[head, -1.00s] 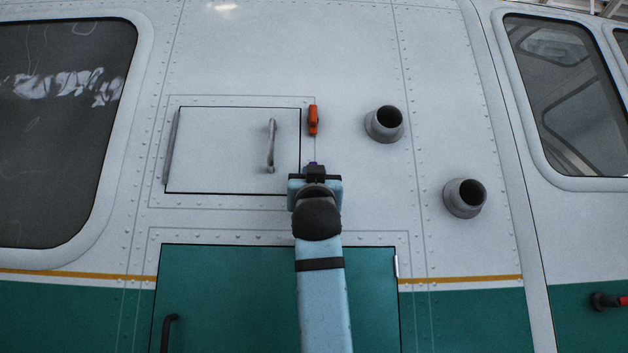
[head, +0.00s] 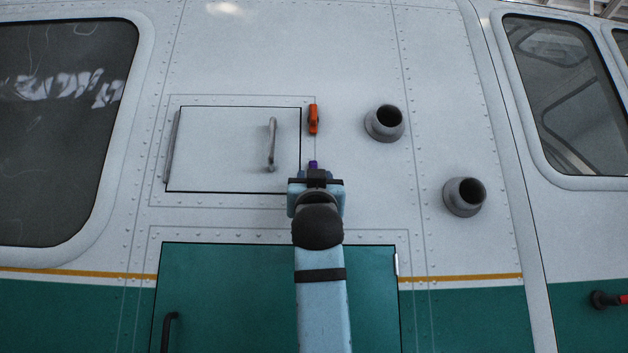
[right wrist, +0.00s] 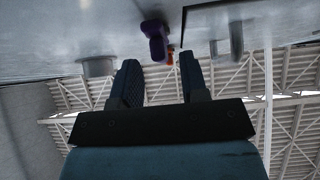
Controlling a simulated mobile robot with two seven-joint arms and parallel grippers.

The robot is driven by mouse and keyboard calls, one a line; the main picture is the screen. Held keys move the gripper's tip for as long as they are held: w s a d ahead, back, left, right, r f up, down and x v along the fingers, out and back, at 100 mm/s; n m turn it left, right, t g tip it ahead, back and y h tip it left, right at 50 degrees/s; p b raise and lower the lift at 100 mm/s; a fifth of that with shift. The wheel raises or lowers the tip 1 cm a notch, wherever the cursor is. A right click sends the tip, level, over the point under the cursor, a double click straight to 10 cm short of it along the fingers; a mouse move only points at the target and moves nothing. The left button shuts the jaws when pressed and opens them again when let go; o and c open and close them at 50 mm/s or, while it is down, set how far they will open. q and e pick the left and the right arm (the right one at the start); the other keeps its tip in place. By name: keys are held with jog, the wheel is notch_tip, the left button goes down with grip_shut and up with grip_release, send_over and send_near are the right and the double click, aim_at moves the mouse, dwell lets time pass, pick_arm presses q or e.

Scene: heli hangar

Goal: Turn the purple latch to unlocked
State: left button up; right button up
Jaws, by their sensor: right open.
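The purple latch (head: 313,165) sits on the white helicopter panel, just right of the small hatch's lower right corner. Only its upper part shows in the head view, above my right gripper (head: 316,176), which hides the rest. In the right wrist view the purple latch (right wrist: 155,38) shows whole, ahead of my open right gripper (right wrist: 160,82) and in line with the gap between its two fingers. The fingers look apart from the latch, with nothing between them. My left gripper is in neither view.
An orange latch (head: 313,119) sits above the purple one. The white hatch (head: 220,150) with a grey handle (head: 271,145) is to the left. Two grey round pipes (head: 384,123) (head: 464,197) stick out to the right. A green door (head: 220,290) lies below.

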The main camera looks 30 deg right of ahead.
jog(key=b+v, duration=0.2)
jog(key=v, duration=0.9)
